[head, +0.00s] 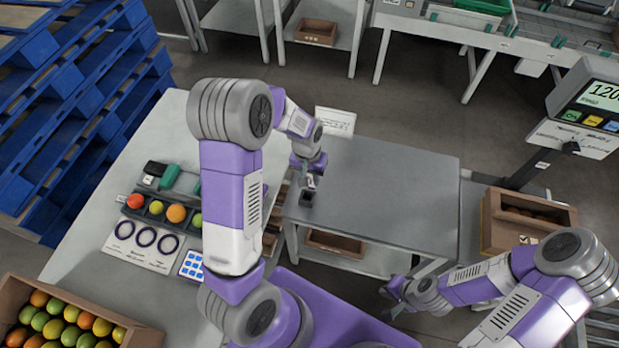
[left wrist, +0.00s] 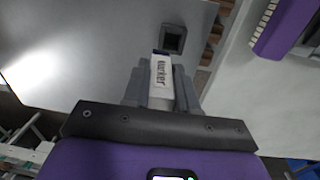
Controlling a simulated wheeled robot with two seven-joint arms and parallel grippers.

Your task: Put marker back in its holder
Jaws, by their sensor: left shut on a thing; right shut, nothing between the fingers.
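The marker (left wrist: 161,84), white with the printed word "marker", sits between the fingers of my left gripper (left wrist: 162,90) in the left wrist view. The gripper is shut on it. Its holder, a small dark square cup (left wrist: 173,39), stands on the grey table just beyond the marker's far end. The opening looks empty. In the head view my left gripper (head: 308,178) is just above and behind the holder (head: 306,199), and the marker is hard to make out. My right gripper (head: 396,289) is shut and empty at the table's front right.
The grey table (head: 385,200) is mostly clear right of the holder. A small white sign (head: 335,121) stands at its back edge. A white bench (head: 90,232) with fruit and gauge rings lies left. A scale display (head: 590,100) and carton (head: 500,235) are at right.

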